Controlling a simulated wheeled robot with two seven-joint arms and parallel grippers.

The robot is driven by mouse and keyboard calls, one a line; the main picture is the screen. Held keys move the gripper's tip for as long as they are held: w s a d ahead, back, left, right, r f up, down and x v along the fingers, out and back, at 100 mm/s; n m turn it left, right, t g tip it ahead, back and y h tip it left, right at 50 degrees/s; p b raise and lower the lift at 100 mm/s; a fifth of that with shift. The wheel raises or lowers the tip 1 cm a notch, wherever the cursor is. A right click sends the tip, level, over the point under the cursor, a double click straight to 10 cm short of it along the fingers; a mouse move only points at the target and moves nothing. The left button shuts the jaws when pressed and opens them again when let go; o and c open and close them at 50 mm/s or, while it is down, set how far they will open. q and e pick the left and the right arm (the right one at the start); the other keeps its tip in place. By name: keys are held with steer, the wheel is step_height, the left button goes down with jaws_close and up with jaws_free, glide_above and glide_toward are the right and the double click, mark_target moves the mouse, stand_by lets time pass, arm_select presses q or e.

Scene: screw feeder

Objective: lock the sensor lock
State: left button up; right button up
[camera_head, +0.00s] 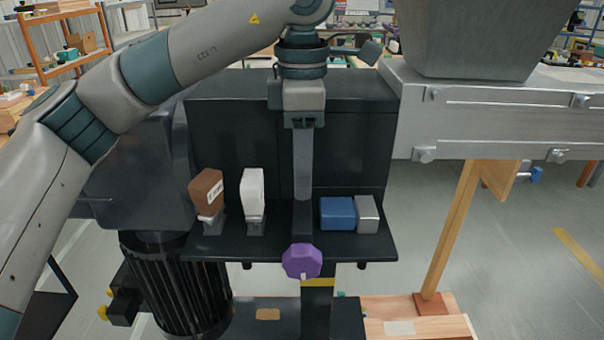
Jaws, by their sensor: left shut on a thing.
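My left gripper (303,123) comes down from above at the centre of the black machine. It is shut on the top end of an upright grey bar (303,165). The bar's lower end reaches down to a dark piece on the black shelf (345,247); I cannot tell whether they are joined. No part is clearly marked as the sensor lock, so I cannot tell whether this bar is it. A purple faceted knob (302,261) sits at the shelf's front edge, below the bar. My right gripper is not in view.
A brown block (207,190) and a white block (253,187) stand on small bases left of the bar. A blue block (337,213) and a silver block (367,213) lie to the right. A grey metal conveyor housing (500,120) borders the right side.

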arm_select(q)
steer(key=shift+r+m, duration=0.15)
steer(key=shift+m, duration=0.15)
steer(key=o, duration=1.1)
steer(key=shift+c, duration=0.2)
step_height(320, 180, up, 17)
stand_by(0.4)
